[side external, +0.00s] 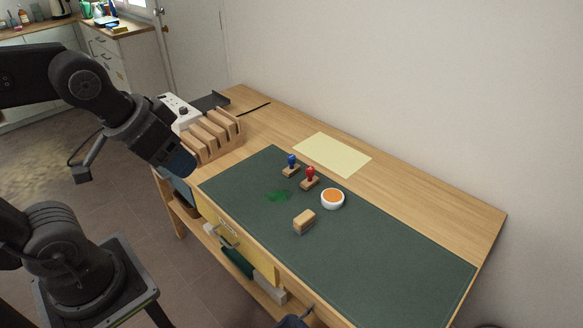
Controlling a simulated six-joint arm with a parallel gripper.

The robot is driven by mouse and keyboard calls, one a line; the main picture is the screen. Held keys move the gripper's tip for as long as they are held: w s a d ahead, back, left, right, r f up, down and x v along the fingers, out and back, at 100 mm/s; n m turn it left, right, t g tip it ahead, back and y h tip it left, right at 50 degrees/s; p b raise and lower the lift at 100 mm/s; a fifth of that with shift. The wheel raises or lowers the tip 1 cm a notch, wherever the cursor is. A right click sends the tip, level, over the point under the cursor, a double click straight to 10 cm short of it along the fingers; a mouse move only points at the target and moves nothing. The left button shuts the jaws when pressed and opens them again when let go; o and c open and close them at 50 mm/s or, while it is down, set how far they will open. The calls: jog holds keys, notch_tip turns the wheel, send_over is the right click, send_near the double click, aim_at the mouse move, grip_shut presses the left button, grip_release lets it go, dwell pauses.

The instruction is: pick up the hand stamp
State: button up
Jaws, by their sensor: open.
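Two hand stamps with wooden bases stand upright on the dark green desk mat (390,255). One has a blue knob (291,164) and the other, just right of it and nearer, has a red knob (310,178). I cannot tell which of the two the task names. My gripper (181,163) is at the end of my arm, left of the mat by the desk's left end, well apart from both stamps. It is open; its fingers are hard to make out against the dark arm. Nothing shows held in it.
A white bowl with orange contents (332,199) and a wooden block (304,221) stand near the stamps. A slotted wooden rack (211,137) stands near my gripper. Yellow paper (333,154) lies behind. The mat's right part is clear.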

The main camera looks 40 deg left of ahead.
jog(key=w+a+r+n, duration=0.1)
jog(key=w+a, duration=0.1)
jog(key=w, duration=0.9)
jog(key=n+g+y, duration=0.1)
jog(key=n, duration=0.1)
send_over(290, 158)
jog(key=s+d, duration=0.3)
jog(key=s, duration=0.3)
notch_tip(290, 158, down, 16)
jog(key=shift+n, duration=0.3)
jog(key=x, duration=0.4)
jog(key=a+x, duration=0.1)
jog(key=x, duration=0.8)
jog(key=shift+s+a, duration=0.15)
jog(key=shift+a, duration=0.15)
jog(key=shift+x, duration=2.95)
jog(key=shift+s+f, duration=0.1)
jog(key=shift+s, duration=0.05)
jog(key=c, duration=1)
